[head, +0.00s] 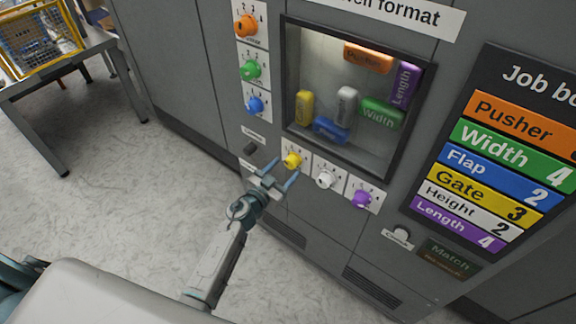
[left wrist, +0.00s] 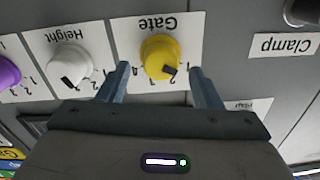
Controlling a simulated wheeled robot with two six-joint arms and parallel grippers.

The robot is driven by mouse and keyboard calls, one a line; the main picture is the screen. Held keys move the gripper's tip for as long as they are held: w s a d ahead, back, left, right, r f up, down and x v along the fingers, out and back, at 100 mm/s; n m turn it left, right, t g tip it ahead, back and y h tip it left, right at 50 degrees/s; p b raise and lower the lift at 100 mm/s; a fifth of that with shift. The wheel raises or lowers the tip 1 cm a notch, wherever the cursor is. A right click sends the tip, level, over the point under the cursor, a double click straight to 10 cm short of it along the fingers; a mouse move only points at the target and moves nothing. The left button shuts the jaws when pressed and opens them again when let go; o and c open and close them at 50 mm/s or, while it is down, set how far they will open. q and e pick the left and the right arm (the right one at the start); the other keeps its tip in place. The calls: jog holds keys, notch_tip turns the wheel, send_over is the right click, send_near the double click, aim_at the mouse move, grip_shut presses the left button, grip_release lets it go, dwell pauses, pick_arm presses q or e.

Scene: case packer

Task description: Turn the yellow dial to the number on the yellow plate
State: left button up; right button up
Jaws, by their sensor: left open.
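The yellow dial (head: 292,160) sits on a white card on the grey machine front, below the window. In the left wrist view the yellow dial (left wrist: 160,56) is under an upside-down "Gate" label. Its dark pointer mark points down and slightly right there; I cannot read its number surely. The yellow plate (head: 482,194) on the job board reads "Gate 3". My left gripper (head: 281,174) is open in front of the dial. In the left wrist view the left gripper's (left wrist: 160,77) fingertips lie either side of the dial, with gaps. My right gripper is not in view.
A white dial (head: 324,179) and a purple dial (head: 361,199) are to the right. Orange (head: 246,25), green (head: 250,69) and blue (head: 255,104) dials are above left. A dark Clamp knob (left wrist: 302,12) is nearby. A table (head: 60,68) stands far left.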

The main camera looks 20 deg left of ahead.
pick_arm(q)
jog(key=shift+x, duration=1.3)
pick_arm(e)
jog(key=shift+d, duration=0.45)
pick_arm(q)
jog(key=c, duration=0.9)
jog(key=shift+c, duration=0.4)
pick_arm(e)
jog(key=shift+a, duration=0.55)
